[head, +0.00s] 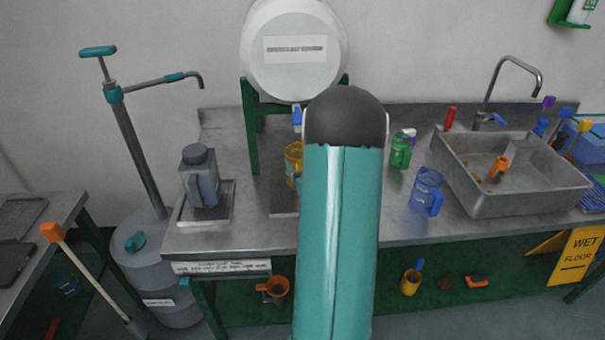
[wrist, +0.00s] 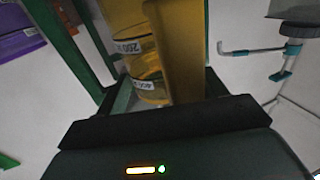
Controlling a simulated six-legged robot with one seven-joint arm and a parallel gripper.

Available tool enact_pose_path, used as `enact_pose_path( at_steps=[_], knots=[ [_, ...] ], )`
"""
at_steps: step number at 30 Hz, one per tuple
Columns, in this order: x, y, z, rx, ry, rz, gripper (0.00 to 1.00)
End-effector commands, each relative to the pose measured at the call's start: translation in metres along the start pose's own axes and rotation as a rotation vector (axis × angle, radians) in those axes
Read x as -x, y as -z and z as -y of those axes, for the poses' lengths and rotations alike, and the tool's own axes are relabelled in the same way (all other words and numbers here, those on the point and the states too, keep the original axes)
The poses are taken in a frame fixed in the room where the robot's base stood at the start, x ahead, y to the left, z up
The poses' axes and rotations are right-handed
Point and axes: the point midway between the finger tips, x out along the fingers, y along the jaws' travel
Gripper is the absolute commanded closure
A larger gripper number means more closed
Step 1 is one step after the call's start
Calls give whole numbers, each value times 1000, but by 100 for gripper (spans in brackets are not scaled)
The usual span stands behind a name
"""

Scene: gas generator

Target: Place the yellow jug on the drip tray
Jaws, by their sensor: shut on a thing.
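The yellow jug (head: 292,158) shows partly in the head view, at the left edge of my arm and below the white drum (head: 293,50). In the wrist view the jug (wrist: 130,35) is close, with number labels on its side. My gripper (wrist: 165,98) is shut on the jug's handle. In the head view my arm hides the gripper and most of the jug. A flat tray (head: 283,204), which looks like the drip tray, lies on the counter in front of the drum stand, partly behind my arm. I cannot tell whether the jug touches it.
The green drum stand (head: 249,125) is close on the left. A grey jug (head: 201,178) stands on another tray (head: 185,214) further left. A green bottle (head: 400,152), a blue jug (head: 426,190) and the sink (head: 480,200) are to the right.

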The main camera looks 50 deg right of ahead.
Motion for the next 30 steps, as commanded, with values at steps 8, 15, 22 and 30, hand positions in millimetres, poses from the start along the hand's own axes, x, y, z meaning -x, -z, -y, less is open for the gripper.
enact_pose_path(
  at_steps=[8,15,22,30],
  knots=[
    [-16,-20,-3,-1,-1,0,55],
    [-15,-47,-3,0,0,-1,55],
    [-15,-47,-3,1,-1,-1,55],
    [-15,-49,-3,0,-1,-1,8]
  ],
)
